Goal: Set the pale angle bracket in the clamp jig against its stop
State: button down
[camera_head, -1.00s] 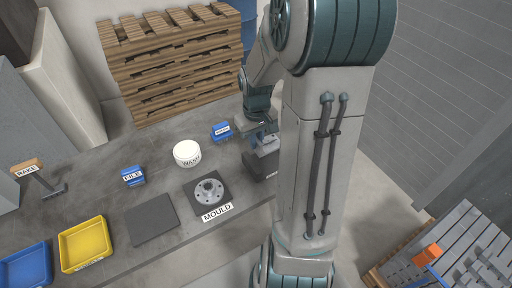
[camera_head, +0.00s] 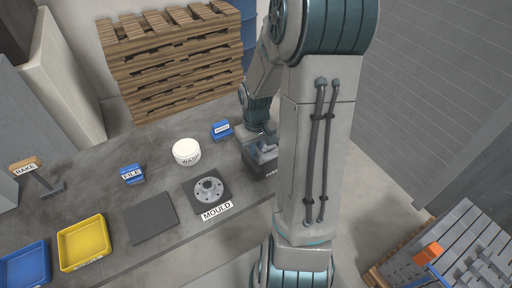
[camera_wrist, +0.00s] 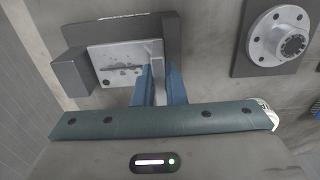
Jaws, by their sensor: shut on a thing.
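The pale angle bracket (camera_wrist: 122,66) shows in the wrist view as a light metal plate with a hole and an upright flange. My gripper (camera_wrist: 154,88) is shut on that flange with its blue fingers. The bracket's plate lies over the dark clamp jig (camera_wrist: 72,75), between its left block and its right wall; I cannot tell whether it touches the stop. In the head view my gripper (camera_head: 262,142) is at the jig (camera_head: 258,169), with the bracket (camera_head: 267,151) beneath it, partly hidden by my arm.
The mould (camera_head: 209,189) with its round flange sits left of the jig. Yellow (camera_head: 84,243) and blue trays are at lower left.

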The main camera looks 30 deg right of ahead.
jog(key=c, duration=1.5)
grip_release()
jog(key=shift+f, duration=0.15)
notch_tip(320, 180, up, 12)
jog(key=p, duration=0.1)
jog(key=s+a+r+t, duration=0.1)
jog(key=s+a+r, duration=0.1)
jog(key=s+a, duration=0.2)
jog(key=s+a+r+t, duration=0.1)
jog(key=s+a+r, duration=0.1)
jog(key=s+a, duration=0.2)
jog(key=s+a+r+t, duration=0.1)
jog(key=s+a+r, duration=0.1)
jog(key=s+a, duration=0.2)
jog(key=shift+s+r, duration=0.35)
jog(key=shift+s, duration=0.1)
